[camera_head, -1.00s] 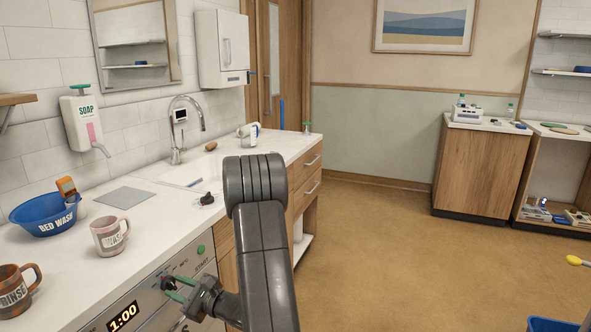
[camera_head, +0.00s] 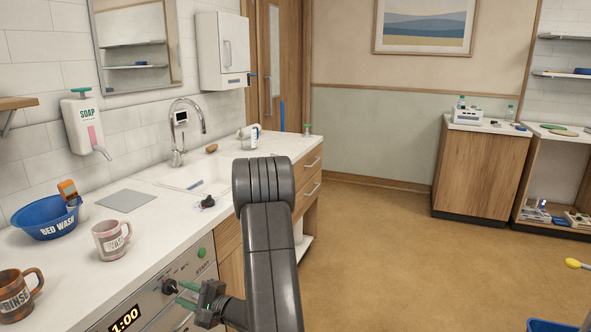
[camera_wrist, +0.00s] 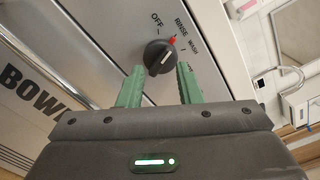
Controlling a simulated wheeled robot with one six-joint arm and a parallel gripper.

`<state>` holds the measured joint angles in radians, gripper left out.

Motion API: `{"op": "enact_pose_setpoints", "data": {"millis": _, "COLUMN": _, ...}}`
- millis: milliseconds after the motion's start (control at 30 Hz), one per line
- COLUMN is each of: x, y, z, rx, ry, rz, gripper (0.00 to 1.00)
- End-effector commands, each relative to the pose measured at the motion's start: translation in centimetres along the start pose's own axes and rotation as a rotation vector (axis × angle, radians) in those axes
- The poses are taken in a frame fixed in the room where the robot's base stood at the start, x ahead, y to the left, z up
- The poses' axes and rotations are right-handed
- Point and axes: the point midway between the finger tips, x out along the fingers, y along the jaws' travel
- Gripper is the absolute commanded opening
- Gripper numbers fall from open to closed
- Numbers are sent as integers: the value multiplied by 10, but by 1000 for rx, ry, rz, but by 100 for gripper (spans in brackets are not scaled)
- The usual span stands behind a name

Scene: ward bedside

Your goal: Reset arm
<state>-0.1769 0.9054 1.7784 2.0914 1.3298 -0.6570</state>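My gripper (camera_head: 184,292) is at the front of the machine under the counter, with its green fingers pointing left at the panel. In the wrist view my gripper (camera_wrist: 161,68) is open, with a gap between the two fingers. A black dial knob (camera_wrist: 159,56) sits just beyond the fingertips, centred on the gap. Nothing is held. The knob's red mark is on the side toward the word RINSE; OFF is printed to its left. The knob (camera_head: 169,286) also shows in the head view, beside the fingertips.
The counter holds a pink mug (camera_head: 110,242), a brown RINSE mug (camera_head: 14,297) and a blue basin (camera_head: 44,222). Open floor (camera_head: 400,240) lies to the right.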

Motion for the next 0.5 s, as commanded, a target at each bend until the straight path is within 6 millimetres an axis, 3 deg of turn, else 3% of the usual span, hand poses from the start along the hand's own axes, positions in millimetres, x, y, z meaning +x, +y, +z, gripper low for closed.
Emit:
{"op": "enact_pose_setpoints", "data": {"millis": 200, "x": -44, "y": 0, "z": -2, "rx": 2, "ry": 5, "rz": -3, "gripper": 32}}
{"op": "enact_pose_setpoints", "data": {"millis": 500, "x": -83, "y": 0, "z": -1, "rx": 3, "ry": 2, "rz": -3, "gripper": 32}}
